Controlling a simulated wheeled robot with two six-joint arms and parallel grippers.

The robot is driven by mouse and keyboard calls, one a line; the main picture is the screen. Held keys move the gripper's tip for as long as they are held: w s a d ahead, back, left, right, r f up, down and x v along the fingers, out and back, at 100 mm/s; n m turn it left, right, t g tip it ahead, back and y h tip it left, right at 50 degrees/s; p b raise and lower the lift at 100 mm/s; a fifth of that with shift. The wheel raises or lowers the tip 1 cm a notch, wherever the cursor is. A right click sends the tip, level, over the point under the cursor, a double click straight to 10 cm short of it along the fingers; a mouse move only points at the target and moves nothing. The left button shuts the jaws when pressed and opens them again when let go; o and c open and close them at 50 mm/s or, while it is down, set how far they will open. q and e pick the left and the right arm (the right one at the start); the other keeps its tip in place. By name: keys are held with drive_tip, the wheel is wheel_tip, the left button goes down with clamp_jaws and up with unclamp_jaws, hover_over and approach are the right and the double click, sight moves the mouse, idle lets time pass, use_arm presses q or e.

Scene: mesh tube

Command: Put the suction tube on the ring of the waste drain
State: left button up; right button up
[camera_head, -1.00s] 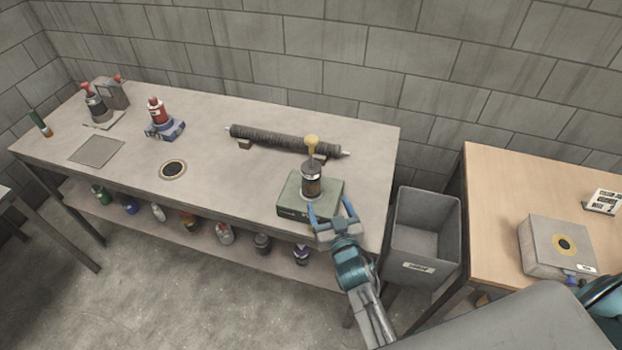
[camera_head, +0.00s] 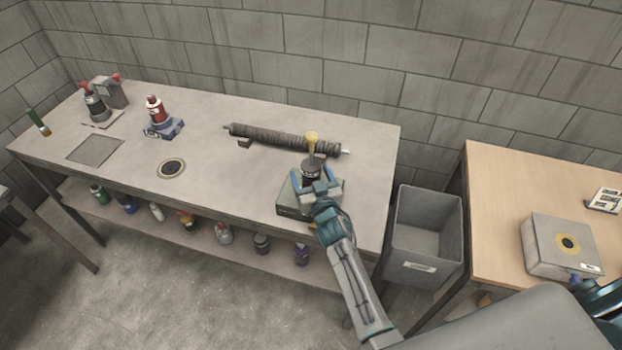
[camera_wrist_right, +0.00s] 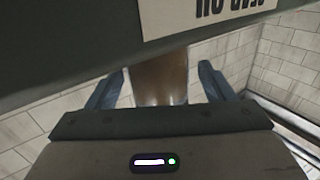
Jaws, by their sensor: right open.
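The dark cylinder with a yellow top (camera_head: 311,150), which looks like the suction tube, stands upright on a green box (camera_head: 293,208) on the grey bench. My right gripper (camera_head: 313,180) is open at its near side, with a blue finger on either side of the cylinder. In the right wrist view a brown cylinder (camera_wrist_right: 158,78) shows between the open fingers. A dark disc with a pale ring (camera_head: 172,168) lies flat in the bench top at left. A grey box (camera_head: 540,262) on the wooden table has a yellow ring on top. I cannot tell which is the waste drain.
A long dark roller (camera_head: 282,139) lies behind the green box. A red bottle on a blue stand (camera_head: 156,115) and a small device (camera_head: 96,105) stand at left. A grey bin (camera_head: 428,235) stands between the tables. The bench middle is clear.

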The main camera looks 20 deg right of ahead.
drive_tip(key=shift+w+f, duration=0.1)
drive_tip(key=shift+w, duration=0.1)
drive_tip(key=shift+s, duration=0.1)
drive_tip(key=c, duration=1.2)
drive_tip(key=shift+o, duration=0.2)
drive_tip(key=shift+r, duration=0.3)
